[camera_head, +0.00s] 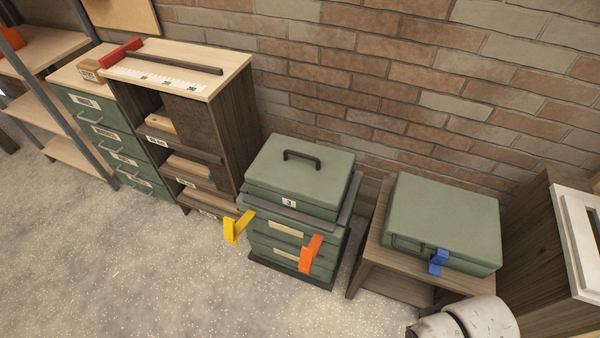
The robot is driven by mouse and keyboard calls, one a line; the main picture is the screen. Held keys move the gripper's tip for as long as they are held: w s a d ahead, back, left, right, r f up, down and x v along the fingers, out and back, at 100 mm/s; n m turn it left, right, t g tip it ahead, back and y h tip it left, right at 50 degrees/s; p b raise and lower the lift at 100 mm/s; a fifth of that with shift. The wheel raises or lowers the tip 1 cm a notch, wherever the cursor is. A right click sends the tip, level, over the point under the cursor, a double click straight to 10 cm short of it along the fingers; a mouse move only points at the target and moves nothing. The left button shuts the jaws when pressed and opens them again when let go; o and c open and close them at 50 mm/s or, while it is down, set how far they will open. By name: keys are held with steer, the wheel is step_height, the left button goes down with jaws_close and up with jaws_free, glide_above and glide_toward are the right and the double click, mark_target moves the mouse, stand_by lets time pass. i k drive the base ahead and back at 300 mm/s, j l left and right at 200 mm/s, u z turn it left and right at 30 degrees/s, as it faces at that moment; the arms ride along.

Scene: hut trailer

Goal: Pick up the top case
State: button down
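A green case (302,176) with a dark handle (302,157) on its lid and a small label marked 3 sits on top of a stack of green cases (290,250). A dark grey rim runs around the stack just below it. A yellow latch (236,227) sticks out at the stack's left and an orange latch (310,254) hangs at its front right. My gripper is not in view. A white rounded part at the bottom right seems to be mine.
Another green case (442,218) with a blue latch (438,262) lies on a low wooden stand (367,270) to the right. A brick wall is behind. A wooden shelf unit (233,120) and green drawers (112,138) stand left. The speckled floor at front left is clear.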

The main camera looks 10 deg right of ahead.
mark_target(312, 179)
steer(key=i+j+z, duration=0.1)
steer(key=i+j, duration=1.9)
steer(key=j+z, duration=0.05)
